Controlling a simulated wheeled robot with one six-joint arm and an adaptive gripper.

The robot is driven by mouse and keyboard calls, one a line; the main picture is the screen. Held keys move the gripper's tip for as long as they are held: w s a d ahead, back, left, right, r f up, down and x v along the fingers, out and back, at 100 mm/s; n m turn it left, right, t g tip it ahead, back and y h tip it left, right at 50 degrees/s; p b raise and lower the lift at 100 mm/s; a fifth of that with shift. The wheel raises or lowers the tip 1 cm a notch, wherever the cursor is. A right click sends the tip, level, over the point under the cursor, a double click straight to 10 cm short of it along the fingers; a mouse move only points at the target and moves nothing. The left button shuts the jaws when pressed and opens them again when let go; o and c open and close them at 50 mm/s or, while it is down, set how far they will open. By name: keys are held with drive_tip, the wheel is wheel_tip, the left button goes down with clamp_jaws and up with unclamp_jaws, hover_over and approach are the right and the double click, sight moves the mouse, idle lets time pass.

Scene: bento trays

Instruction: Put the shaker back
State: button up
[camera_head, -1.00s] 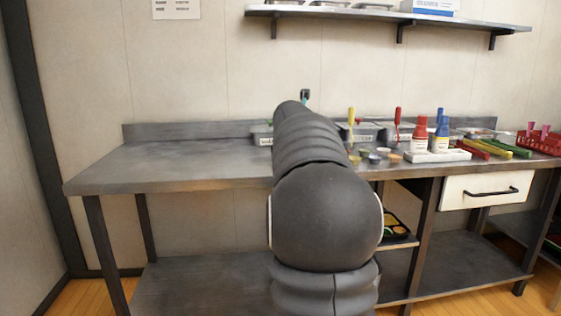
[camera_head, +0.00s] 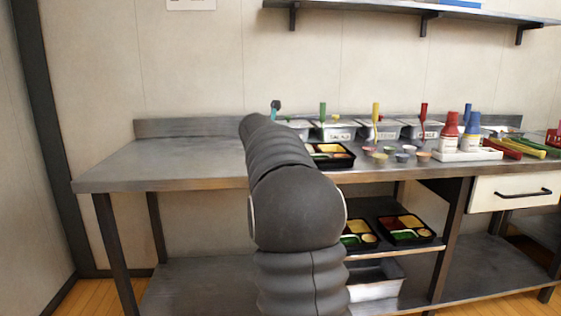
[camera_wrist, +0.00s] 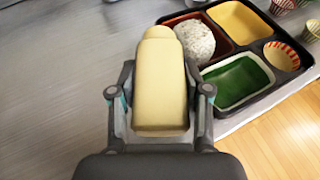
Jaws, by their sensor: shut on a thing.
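The shaker (camera_wrist: 160,85), a cream-coloured bottle with a narrower top, shows in the wrist view between the fingers of my gripper (camera_wrist: 160,98). The gripper is shut on it. The shaker is beside a black bento tray (camera_wrist: 228,52); whether it touches the counter I cannot tell. In the head view my arm hides both gripper and shaker. A white caddy (camera_head: 468,156) with a red-capped bottle (camera_head: 450,133) and a blue-capped bottle (camera_head: 472,133) stands on the counter at the right.
The bento tray also shows in the head view (camera_head: 345,162), right of my arm. Behind it stand several metal tubs (camera_head: 341,131) with coloured handles. More trays (camera_head: 408,238) are on the shelf below. The left counter (camera_head: 170,165) is clear.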

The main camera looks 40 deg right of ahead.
drive_tip(key=shift+w+a+f, duration=0.2)
drive_tip(key=shift+w+f, duration=0.1)
drive_tip(key=shift+f+b, duration=0.8)
drive_tip(key=shift+f, duration=1.1)
drive_tip(key=shift+f, duration=0.1)
drive_tip(key=o, duration=1)
drive_tip(key=shift+s, duration=0.1)
drive_tip(key=v, duration=1.2)
